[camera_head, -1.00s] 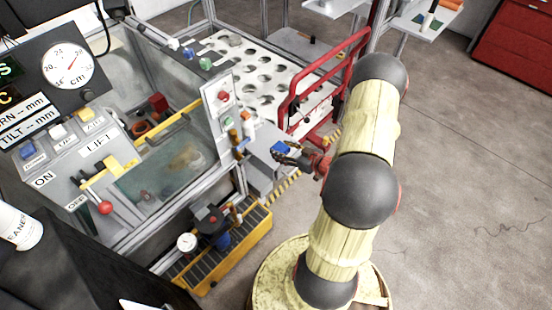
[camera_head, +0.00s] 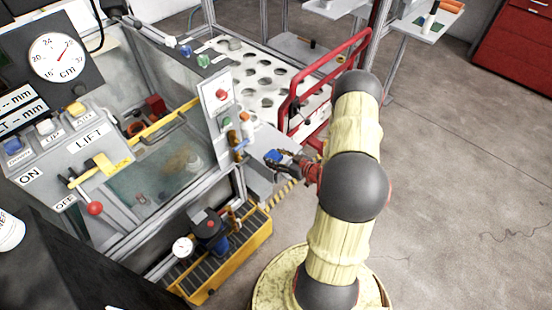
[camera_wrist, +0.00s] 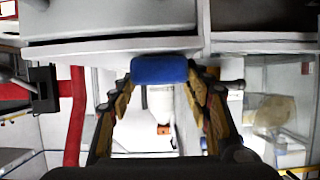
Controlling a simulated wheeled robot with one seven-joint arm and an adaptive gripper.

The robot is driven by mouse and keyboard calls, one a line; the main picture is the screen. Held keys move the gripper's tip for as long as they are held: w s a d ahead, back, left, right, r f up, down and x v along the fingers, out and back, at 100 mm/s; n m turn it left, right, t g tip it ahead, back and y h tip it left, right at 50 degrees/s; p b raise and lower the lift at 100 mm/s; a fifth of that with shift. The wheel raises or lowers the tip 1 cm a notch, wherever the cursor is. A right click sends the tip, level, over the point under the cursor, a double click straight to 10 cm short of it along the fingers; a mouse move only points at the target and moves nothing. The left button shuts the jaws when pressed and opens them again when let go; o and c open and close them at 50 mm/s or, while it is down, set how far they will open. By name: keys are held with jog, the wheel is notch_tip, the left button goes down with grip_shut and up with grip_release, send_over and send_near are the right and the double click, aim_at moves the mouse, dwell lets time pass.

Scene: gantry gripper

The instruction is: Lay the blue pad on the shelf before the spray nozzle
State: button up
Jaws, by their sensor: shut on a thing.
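The blue pad (camera_head: 279,155) is at the tip of my gripper (camera_head: 280,159), beside the grey shelf (camera_head: 264,137) on the machine's right side. In the wrist view the pad (camera_wrist: 160,69) sits between the two fingertips, apparently clear of the grey edge behind it. My gripper is shut on it. A white part with an orange tip (camera_wrist: 163,130) shows between the fingers; I cannot tell whether it is the spray nozzle.
A red tubular rail (camera_head: 297,100) stands just behind and right of my gripper. A yellow tray with a blue pump (camera_head: 211,236) is below left. A white perforated table (camera_head: 265,82) lies behind. The floor to the right is open.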

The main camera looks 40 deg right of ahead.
jog(key=shift+f, duration=0.1)
jog(key=shift+f, duration=0.15)
jog(key=o, duration=0.9)
jog(key=shift+o, duration=0.7)
jog(key=shift+r, duration=0.2)
